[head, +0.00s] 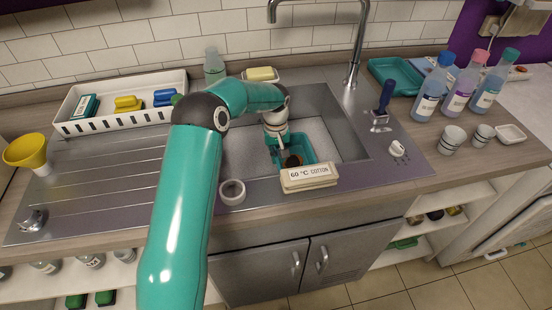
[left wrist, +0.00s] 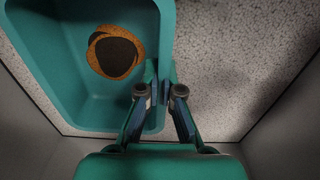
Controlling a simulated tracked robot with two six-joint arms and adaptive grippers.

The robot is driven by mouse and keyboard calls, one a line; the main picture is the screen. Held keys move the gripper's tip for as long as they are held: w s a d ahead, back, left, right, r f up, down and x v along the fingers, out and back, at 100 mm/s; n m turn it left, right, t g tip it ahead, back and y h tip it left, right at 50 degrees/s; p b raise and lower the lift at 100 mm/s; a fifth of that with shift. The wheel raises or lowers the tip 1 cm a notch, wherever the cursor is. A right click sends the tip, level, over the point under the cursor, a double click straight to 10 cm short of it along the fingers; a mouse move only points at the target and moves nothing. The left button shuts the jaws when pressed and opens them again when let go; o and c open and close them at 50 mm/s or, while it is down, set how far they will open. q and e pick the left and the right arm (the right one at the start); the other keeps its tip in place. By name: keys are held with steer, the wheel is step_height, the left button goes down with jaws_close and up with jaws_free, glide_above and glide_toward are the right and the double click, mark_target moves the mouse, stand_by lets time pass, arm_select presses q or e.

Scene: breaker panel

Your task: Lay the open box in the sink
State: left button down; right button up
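The open box is a teal, open-topped tub (head: 318,148) inside the sink (head: 341,123), with its opening facing up. In the left wrist view the box (left wrist: 40,35) fills the upper left beside the speckled sink floor (left wrist: 225,70). A round orange-brown thing with a dark middle (left wrist: 117,52) lies in it. My left gripper (left wrist: 161,80) has its fingers on either side of the box's right wall, closed on it. In the head view this gripper (head: 281,146) reaches down into the sink and hides part of the box. I cannot tell whether the box touches the sink floor. My right gripper is not in view.
The tap (head: 355,50) rises behind the sink. A white tray (head: 133,121) lies left.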

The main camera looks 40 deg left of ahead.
arm_select(q)
steer(key=shift+f, duration=0.95)
steer(key=c, duration=1.3)
jaws_free()
steer(key=shift+f, duration=0.1)
step_height(320, 180, up, 12)
steer(key=shift+r+b, duration=0.1)
steer(key=shift+b, duration=0.2)
